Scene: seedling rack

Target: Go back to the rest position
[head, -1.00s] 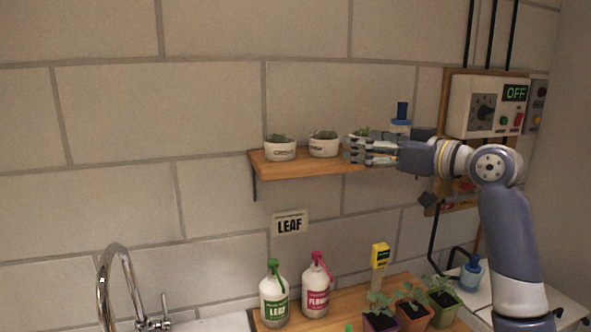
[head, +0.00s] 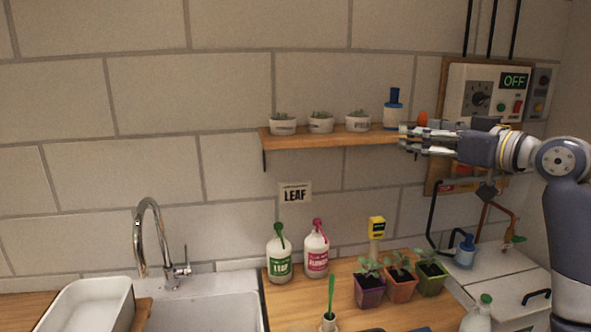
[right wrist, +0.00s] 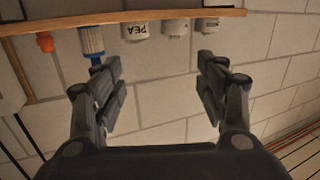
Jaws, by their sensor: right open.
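My right gripper (head: 402,139) is open and empty in front of the right end of the wooden shelf (head: 300,139). In the right wrist view its two fingers (right wrist: 160,85) stand wide apart with only wall tiles between them. The shelf edge (right wrist: 60,24) crosses the top of that view. My left gripper is not in view.
Several small white pots (head: 321,125) and a blue-capped bottle (head: 393,112) stand on the shelf. Below are a green-labelled bottle (head: 280,262), a pink-labelled bottle (head: 316,255) and seedling pots (head: 369,290). A control box (head: 480,95) hangs at the right. A sink (head: 210,305) lies left.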

